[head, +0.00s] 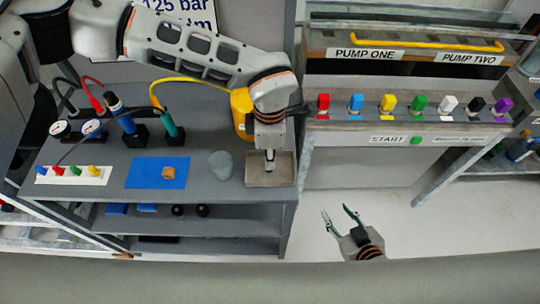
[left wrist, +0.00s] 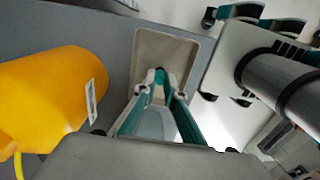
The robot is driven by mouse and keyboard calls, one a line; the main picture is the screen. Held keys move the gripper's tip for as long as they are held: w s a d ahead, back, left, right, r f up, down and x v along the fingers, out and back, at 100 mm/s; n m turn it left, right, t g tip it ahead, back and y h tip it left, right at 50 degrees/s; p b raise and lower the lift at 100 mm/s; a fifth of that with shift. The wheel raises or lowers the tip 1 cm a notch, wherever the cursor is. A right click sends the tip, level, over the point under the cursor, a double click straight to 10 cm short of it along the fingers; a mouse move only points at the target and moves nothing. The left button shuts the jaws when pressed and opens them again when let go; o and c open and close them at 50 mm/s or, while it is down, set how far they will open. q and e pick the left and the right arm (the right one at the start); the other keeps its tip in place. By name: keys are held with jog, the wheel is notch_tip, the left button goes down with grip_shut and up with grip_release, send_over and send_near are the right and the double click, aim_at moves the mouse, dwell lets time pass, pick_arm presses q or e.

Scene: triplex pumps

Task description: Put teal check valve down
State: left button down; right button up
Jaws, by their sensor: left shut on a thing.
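My left gripper (head: 269,160) points down over the shallow grey-beige tray (head: 257,182) at the right end of the bench. In the left wrist view its fingertips (left wrist: 159,80) are close together in front of the tray (left wrist: 188,47). A small teal piece, which I take for the teal check valve (left wrist: 159,91), shows between them, mostly hidden by the fingers. I cannot tell whether it touches the tray. My right gripper (head: 342,218) is open and empty over the floor, right of the bench.
A yellow cylinder (head: 241,112) stands close behind-left of my left gripper. A translucent cup (head: 220,165) is left of the tray. A panel with coloured valves (head: 388,104) is at right.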

pick_arm(q)
jog(key=c, duration=2.1)
grip_release()
notch_tip(320, 180, up, 12)
jog(key=b, duration=0.1)
jog(key=shift+s, duration=0.1)
